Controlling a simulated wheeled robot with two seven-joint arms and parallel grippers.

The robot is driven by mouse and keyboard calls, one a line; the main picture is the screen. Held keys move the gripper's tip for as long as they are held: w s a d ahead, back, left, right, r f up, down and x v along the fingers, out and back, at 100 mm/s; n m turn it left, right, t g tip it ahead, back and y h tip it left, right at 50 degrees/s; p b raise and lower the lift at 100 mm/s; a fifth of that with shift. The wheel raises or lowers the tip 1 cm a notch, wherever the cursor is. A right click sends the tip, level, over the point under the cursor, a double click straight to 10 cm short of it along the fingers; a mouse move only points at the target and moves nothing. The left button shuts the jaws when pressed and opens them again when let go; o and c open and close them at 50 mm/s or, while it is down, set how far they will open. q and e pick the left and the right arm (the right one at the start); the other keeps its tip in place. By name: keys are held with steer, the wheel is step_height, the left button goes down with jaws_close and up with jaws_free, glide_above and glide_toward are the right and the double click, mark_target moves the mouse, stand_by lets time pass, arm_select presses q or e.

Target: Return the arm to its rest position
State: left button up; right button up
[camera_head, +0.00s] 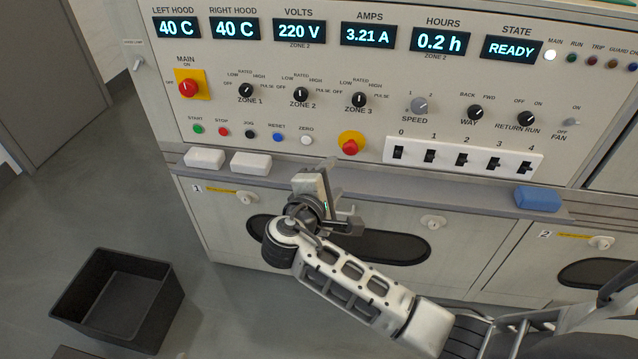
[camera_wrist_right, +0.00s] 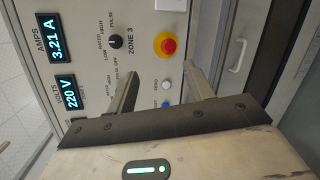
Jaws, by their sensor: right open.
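My right gripper (camera_head: 338,192) is in front of the control panel (camera_head: 310,130), near the ledge below the red mushroom button (camera_head: 350,145). Its jaws are apart with nothing between them; in the right wrist view the open fingers (camera_wrist_right: 163,88) point toward the panel. The red mushroom button (camera_wrist_right: 165,43) shows beyond them, with a white and a blue button partly near the fingers. My left gripper is not in view. The state display (camera_head: 511,48) reads READY, the amps display (camera_head: 367,36) 3.21 A and the hours display (camera_head: 440,41) 0.2 h.
A narrow ledge (camera_head: 420,184) runs below the panel, with two white blocks (camera_head: 251,163) at left and a blue block (camera_head: 537,198) at right. Cabinet doors (camera_head: 225,215) with dark oval windows are beneath. A black open bin (camera_head: 150,310) stands on the floor at lower left.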

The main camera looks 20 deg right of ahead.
steer(key=shift+s+d+f, duration=0.1)
steer(key=shift+s+d, duration=0.1)
steer(key=shift+d, duration=0.05)
stand_by(0.3)
